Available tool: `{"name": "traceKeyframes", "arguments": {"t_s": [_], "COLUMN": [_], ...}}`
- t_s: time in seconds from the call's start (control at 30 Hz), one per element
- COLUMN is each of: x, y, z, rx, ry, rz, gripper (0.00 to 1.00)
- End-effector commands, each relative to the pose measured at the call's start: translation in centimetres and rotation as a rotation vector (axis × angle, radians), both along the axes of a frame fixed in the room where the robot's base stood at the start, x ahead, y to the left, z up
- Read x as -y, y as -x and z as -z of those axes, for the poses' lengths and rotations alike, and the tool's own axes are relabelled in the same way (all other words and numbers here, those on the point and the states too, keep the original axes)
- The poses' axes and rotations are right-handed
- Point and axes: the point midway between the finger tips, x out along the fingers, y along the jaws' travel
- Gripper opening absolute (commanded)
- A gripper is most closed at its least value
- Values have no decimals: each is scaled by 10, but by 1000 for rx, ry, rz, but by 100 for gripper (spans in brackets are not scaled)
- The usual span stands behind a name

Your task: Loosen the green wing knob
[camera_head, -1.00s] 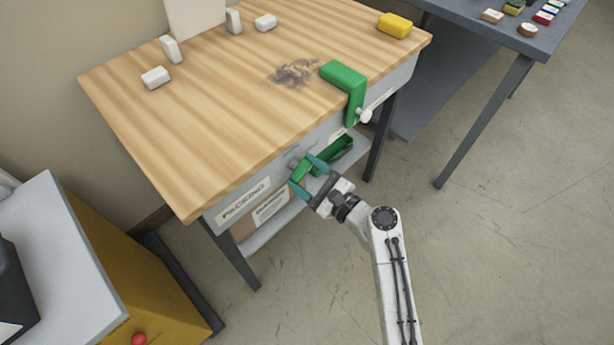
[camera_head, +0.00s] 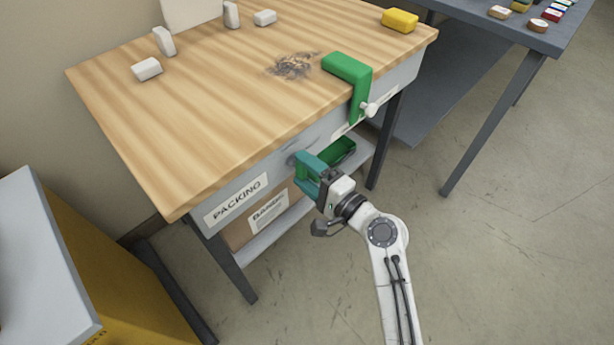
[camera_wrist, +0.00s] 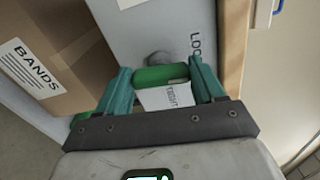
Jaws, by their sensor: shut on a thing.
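The green wing knob (camera_wrist: 160,75) sits on the grey front of the packing bench, below the wooden top. In the wrist view it lies between the two teal fingers of my gripper (camera_wrist: 163,88), with a small white lettered label in front of it. In the head view my gripper (camera_head: 308,174) is at the bench front, shut on the knob, and its fingers mostly hide the knob there. A dark round spot shows on the panel just beyond the knob.
A green clamp (camera_head: 350,75) with a white handle grips the bench edge to the right. A green bin (camera_head: 342,151) and a cardboard box (camera_head: 240,225) are under the bench. A yellow cabinet (camera_head: 115,290) stands left. Open floor lies right.

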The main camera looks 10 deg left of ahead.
Motion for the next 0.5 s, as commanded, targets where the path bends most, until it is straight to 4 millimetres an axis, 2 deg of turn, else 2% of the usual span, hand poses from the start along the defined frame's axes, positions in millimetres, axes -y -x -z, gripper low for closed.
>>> {"name": "traceKeyframes", "arguments": {"t_s": [0.5], "x": [-4], "y": [1], "z": [-1], "rx": [97], "ry": [72], "rz": [-7], "gripper": [38]}}
